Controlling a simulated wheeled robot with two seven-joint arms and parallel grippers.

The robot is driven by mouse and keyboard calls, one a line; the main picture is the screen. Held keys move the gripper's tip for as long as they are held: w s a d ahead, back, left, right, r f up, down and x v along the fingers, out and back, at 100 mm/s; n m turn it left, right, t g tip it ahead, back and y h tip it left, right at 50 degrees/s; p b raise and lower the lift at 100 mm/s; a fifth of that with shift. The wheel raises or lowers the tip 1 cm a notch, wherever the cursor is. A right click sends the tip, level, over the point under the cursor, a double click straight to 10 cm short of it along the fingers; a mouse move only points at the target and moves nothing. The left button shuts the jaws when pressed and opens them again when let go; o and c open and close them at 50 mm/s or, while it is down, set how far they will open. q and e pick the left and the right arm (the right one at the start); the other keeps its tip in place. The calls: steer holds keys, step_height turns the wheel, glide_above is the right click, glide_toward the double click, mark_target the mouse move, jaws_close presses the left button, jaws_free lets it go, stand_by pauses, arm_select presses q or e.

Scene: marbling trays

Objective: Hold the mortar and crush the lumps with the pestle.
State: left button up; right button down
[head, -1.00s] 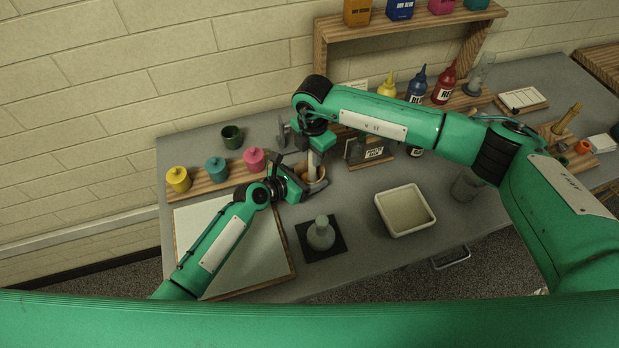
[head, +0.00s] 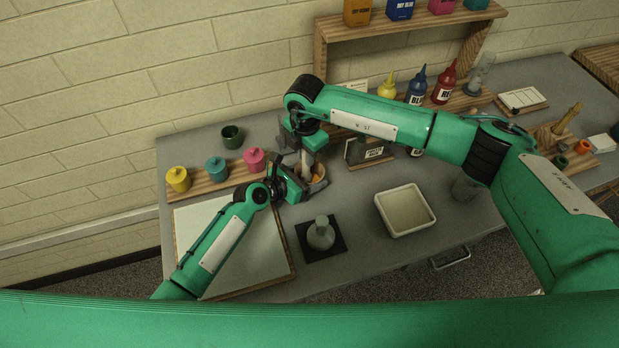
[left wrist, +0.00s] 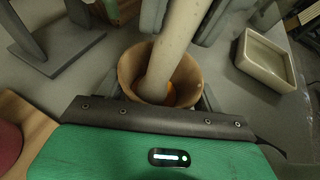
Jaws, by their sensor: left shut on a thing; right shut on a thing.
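The mortar (head: 319,181) is a brown wooden bowl standing on the grey table. It also shows in the left wrist view (left wrist: 195,80), with something orange (left wrist: 171,95) at its bottom. My left gripper (head: 303,184) is shut on the mortar from the left. The pestle (left wrist: 173,50), a pale thick rod, stands tilted with its lower end inside the mortar. My right gripper (head: 303,146) is shut on the pestle's upper part, above the mortar. The arms hide part of the mortar and pestle in the head view.
A white tray (head: 433,216) and a grey flask-like object (head: 320,238) on a black mat stand in front. Yellow, teal and pink jars (head: 254,158) stand on a board to the left. A small sign (head: 370,152) stands behind right.

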steer(key=shift+s+d, duration=0.15)
steer(key=shift+s, duration=0.25)
steer(key=shift+w+d+f, duration=0.1)
steer(key=shift+d, duration=0.45)
steer(key=shift+w+a, duration=0.45)
steer(key=shift+w, duration=0.3)
steer(key=shift+s+a, duration=0.25)
steer(key=shift+s, duration=0.15)
steer(key=shift+s+d, duration=0.15)
steer(key=shift+s, duration=0.25)
